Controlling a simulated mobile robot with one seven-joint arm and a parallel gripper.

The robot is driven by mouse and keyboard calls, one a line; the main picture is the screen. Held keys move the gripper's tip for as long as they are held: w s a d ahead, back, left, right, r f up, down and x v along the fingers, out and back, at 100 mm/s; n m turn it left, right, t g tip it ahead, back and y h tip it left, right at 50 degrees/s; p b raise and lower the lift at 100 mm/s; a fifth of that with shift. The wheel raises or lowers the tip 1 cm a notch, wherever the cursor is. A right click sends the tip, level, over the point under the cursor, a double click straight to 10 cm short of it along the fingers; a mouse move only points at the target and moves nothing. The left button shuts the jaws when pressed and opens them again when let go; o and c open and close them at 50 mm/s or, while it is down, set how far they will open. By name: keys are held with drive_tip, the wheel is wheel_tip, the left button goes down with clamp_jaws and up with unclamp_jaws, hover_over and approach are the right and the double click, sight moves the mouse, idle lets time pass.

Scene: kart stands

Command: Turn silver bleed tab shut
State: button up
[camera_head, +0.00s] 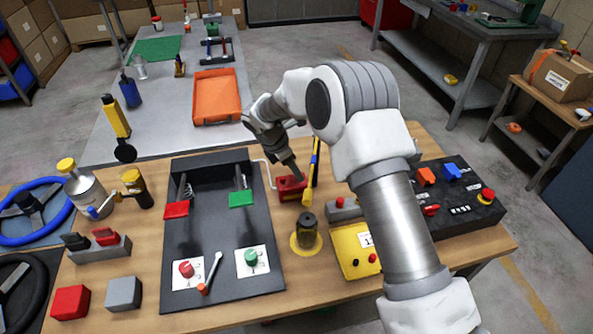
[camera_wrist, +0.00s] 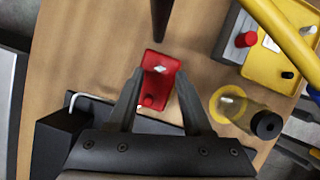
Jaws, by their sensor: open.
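The silver bleed tab (camera_wrist: 160,69) is a small bright piece on top of a red block (camera_wrist: 155,82), seen in the wrist view. A small round red knob sits on the same block nearer the wrist. In the head view the red block (camera_head: 291,188) sits on the wooden bench, and the tab is too small to make out. My gripper (camera_wrist: 160,76) is open, with one finger on each side of the block in the wrist view. Its fingers look empty; I cannot tell how high they are above the block. In the head view my gripper (camera_head: 295,173) is partly hidden behind the wrist.
A dark jar (camera_head: 307,232) on a yellow ring stands in front. A black pedal tray (camera_head: 222,285) is to the left, a yellow box (camera_head: 350,265) to the right. A pale hose (camera_head: 266,172) runs beside the block.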

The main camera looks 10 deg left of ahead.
drive_tip(key=shift+x, duration=0.95)
drive_tip(key=shift+c, duration=0.2)
clamp_jaws()
